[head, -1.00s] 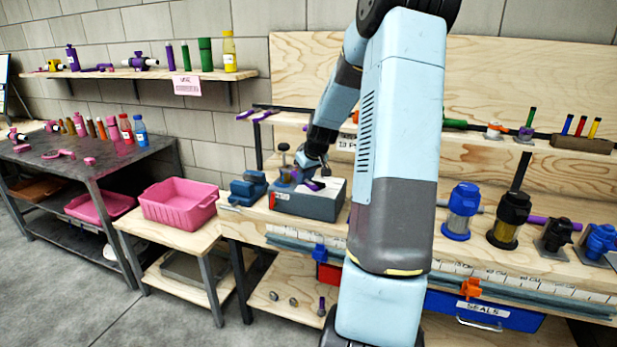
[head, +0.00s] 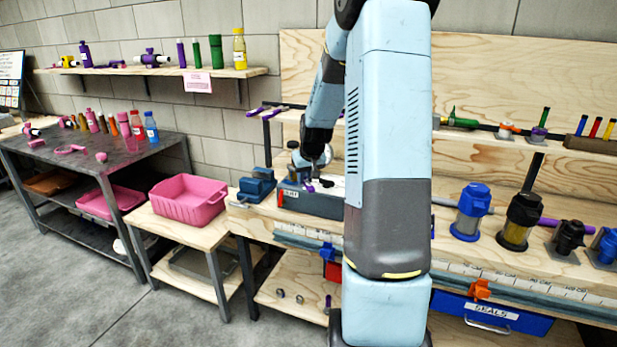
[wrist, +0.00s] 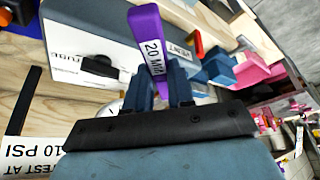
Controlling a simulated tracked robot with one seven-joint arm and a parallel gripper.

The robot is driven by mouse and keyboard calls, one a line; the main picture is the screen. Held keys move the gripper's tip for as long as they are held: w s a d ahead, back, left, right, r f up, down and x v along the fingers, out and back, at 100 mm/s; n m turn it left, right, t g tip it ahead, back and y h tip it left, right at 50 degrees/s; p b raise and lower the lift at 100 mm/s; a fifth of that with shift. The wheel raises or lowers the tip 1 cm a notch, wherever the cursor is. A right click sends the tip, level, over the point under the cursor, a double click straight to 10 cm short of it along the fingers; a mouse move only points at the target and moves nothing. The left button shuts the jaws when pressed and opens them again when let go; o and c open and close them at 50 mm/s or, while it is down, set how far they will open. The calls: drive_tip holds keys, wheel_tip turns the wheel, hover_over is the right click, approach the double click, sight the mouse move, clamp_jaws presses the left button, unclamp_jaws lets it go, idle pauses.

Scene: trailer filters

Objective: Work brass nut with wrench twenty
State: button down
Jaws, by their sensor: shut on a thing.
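My gripper (wrist: 163,88) is shut on a purple wrench (wrist: 148,38) marked "20", probably millimetres, which sticks out beyond the fingers. I cannot make out the brass nut.
A blue vise-like block (head: 257,187) stands left of the box. Blue and black filter housings (head: 472,212) stand right of my arm. A pink bin (head: 188,200) sits on a low side table. A blue "SEALS" drawer (head: 487,312) is under the bench. My arm hides the bench's middle.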

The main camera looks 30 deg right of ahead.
drive_tip(key=shift+w+a+r+m+g+h, duration=0.15)
drive_tip(key=shift+w+a+m+h, duration=0.25)
drive_tip(key=shift+a+m, duration=0.5)
drive_tip(key=shift+w+a+f+m+g+h, duration=0.1)
drive_tip(key=shift+w+a+m+g+h, duration=0.25)
drive_tip(key=shift+a+m, duration=0.5)
drive_tip(key=shift+w+a+r+m+h, duration=0.1)
drive_tip(key=shift+w+a+m+h, duration=0.15)
drive_tip(key=shift+w+a+m, duration=0.5)
drive_tip(key=shift+s+a, duration=0.15)
drive_tip(key=shift+s+d, duration=0.35)
drive_tip(key=shift+d, duration=0.05)
drive_tip(key=s+a, duration=0.4)
drive_tip(key=shift+s+f, duration=0.25)
drive_tip(key=shift+s, duration=0.1)
idle(1.0)
idle(0.5)
